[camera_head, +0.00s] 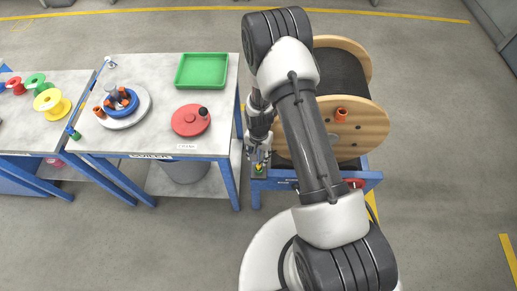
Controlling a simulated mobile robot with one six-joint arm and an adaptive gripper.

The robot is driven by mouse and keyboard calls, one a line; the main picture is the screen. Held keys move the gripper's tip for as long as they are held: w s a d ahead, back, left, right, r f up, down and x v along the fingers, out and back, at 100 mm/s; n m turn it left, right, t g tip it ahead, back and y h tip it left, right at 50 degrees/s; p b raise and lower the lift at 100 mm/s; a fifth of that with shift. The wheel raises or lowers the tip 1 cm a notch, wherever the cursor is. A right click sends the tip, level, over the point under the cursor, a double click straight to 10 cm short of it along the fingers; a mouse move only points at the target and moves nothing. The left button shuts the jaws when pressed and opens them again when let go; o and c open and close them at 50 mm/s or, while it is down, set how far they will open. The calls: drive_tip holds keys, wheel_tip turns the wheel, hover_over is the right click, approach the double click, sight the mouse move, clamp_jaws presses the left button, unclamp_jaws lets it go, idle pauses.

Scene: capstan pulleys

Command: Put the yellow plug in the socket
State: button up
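My gripper (259,158) points down at the left end of a blue stand beside a large wooden cable drum. A small yellow piece (259,167), which looks like the yellow plug, shows right at the fingertips. I cannot tell if the fingers hold it or only stand around it. A small dark green fitting (259,174) lies just below the yellow piece on the stand; it may be the socket, but it is too small to be sure. Whether the plug is in it cannot be seen.
The cable drum (368,130) with an orange cup-like part (341,114) stands right of my gripper. The blue stand (280,184) runs below it. A blue-legged table (160,75) at left holds a green tray (202,71), a red disc (190,121) and a blue coil (121,103).

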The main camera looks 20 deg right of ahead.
sight(259, 165)
wheel_tip(259, 165, down, 9)
drive_tip(key=b, duration=0.2)
drive_tip(key=shift+f+b, duration=0.15)
drive_tip(key=shift+b, duration=0.15)
clamp_jaws()
idle(0.4)
drive_tip(key=shift+r+p, duration=1.85)
drive_tip(key=shift+r, duration=0.95)
